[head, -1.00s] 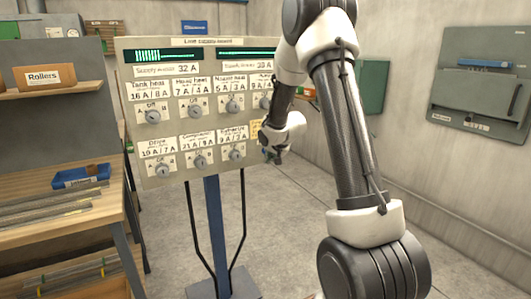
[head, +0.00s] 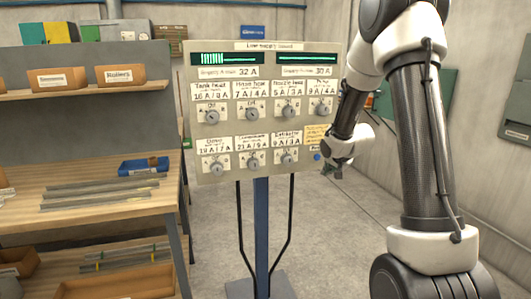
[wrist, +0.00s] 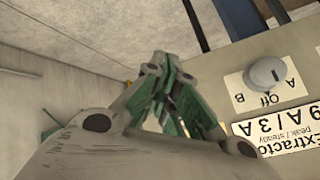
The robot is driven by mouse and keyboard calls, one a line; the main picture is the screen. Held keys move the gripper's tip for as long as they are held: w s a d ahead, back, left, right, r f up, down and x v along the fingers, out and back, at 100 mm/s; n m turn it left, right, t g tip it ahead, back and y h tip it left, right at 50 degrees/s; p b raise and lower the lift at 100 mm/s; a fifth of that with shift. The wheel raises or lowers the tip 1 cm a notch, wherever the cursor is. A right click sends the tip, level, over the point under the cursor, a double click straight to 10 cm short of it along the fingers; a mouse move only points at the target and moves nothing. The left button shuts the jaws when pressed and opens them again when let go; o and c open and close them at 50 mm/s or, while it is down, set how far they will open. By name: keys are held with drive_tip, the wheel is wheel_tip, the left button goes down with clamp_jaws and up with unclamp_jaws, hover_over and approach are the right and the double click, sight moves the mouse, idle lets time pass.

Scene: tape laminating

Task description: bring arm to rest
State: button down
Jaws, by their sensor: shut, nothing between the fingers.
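My gripper (head: 332,170) is at the lower right edge of the line supply board (head: 330,75), beside the Extractor knob. In the wrist view my gripper (wrist: 165,75) is shut with its fingers together and nothing between them. The Extractor knob (wrist: 266,73) shows to the right, between marks A, Off and B, and the fingers are apart from it. The board carries two rows of knobs with labels and two green displays at the top. My arm partly covers the board's right edge.
A workbench (head: 95,215) at the left holds metal strips and a blue tray (head: 145,166). A shelf above it holds cardboard boxes (head: 57,79). The board stands on a blue post (head: 261,235). Grey floor (head: 345,235) lies open between the post and my arm.

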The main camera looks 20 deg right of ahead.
drive_tip(key=s+f+n+g, duration=0.35)
drive_tip(key=s+g, duration=0.25)
drive_tip(key=s, duration=0.9)
drive_tip(key=s+a+r+n, duration=0.2)
drive_tip(key=s+a+r, duration=0.2)
drive_tip(key=s+r, duration=0.6)
drive_tip(key=s+a+r+n+t, duration=0.1)
drive_tip(key=s+a+r+n, duration=0.1)
drive_tip(key=s+a+r, duration=0.3)
drive_tip(key=s+r, duration=0.4)
drive_tip(key=s, duration=0.4)
drive_tip(key=shift+s+r+n+t+y, duration=0.15)
drive_tip(key=shift+r+n+t+y, duration=0.15)
drive_tip(key=shift+r+n, duration=0.05)
idle(0.9)
